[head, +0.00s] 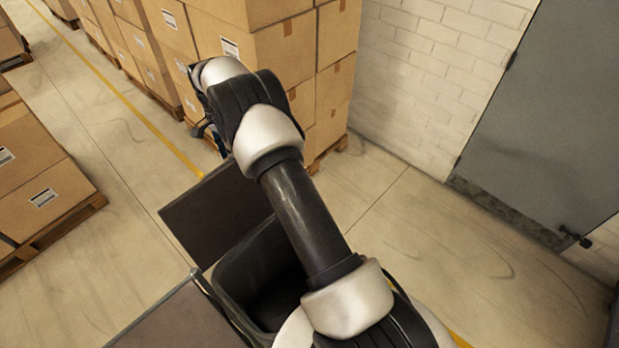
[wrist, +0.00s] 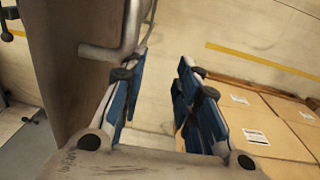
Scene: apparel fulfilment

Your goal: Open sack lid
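In the head view, a dark brown flat panel (head: 218,212), which looks like the sack lid, stands tilted at the far side of a dark container (head: 228,270). The container's top is open there and its inside is dark; my arm hides its right part. In the wrist view, a grey-brown panel (wrist: 75,60) with a bent metal handle (wrist: 128,30) fills the left side. My gripper (wrist: 163,62) is open, its blue fingers spread with nothing between them. The handle is close to the left finger; I cannot tell whether they touch. In the head view my gripper is mostly hidden behind my arm.
Another flat brown surface (head: 185,322) with a metal edge lies at the bottom left. Stacked cartons (head: 275,45) stand behind my arm, and a pallet of cartons (head: 40,185) is at the left. A grey door (head: 560,110) is at the right. The floor on the right is clear.

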